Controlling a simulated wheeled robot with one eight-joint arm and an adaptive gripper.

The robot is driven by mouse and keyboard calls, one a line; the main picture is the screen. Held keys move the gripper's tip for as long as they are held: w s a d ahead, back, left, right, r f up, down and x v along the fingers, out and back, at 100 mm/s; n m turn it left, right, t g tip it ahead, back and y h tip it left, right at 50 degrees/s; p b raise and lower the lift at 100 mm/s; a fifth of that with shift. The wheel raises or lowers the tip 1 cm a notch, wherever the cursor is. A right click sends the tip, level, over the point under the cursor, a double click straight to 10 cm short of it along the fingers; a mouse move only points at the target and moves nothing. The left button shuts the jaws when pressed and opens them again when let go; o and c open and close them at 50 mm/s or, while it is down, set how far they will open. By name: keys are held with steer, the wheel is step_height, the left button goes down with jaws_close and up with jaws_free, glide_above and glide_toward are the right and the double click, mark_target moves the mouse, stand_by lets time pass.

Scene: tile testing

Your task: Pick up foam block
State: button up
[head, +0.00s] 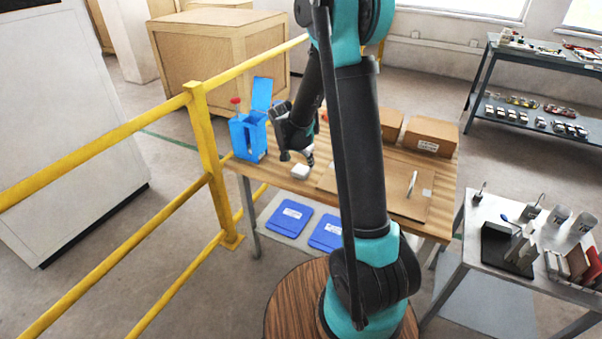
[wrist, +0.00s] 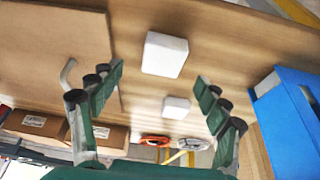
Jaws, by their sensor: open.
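A white block (head: 300,172), which looks like foam, lies on the wooden table near its front left. In the wrist view, a larger white block (wrist: 165,54) lies just beyond my fingertips, and a smaller white block (wrist: 176,107) shows between my fingers. I cannot tell which of the two is the foam block. My gripper (wrist: 159,80) is open and empty, with its fingers spread on either side. In the head view, my gripper (head: 296,155) hangs low over the table, just behind the visible white block.
A blue container (head: 247,138) with a raised lid stands left of my gripper. A flat cardboard sheet (head: 405,198) and cardboard boxes (head: 430,136) lie to the right. An orange ring (wrist: 155,140) lies on the table. A yellow railing (head: 205,130) runs along the left.

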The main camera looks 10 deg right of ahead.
mark_target(301, 169)
steer(key=shift+a+x, duration=0.1)
steer(key=shift+x, duration=1.25)
steer(key=shift+a+x, duration=0.15)
steer(key=shift+x, duration=1.15)
steer(key=shift+w, duration=0.1)
steer(key=shift+c, duration=0.3)
steer(key=c, duration=0.8)
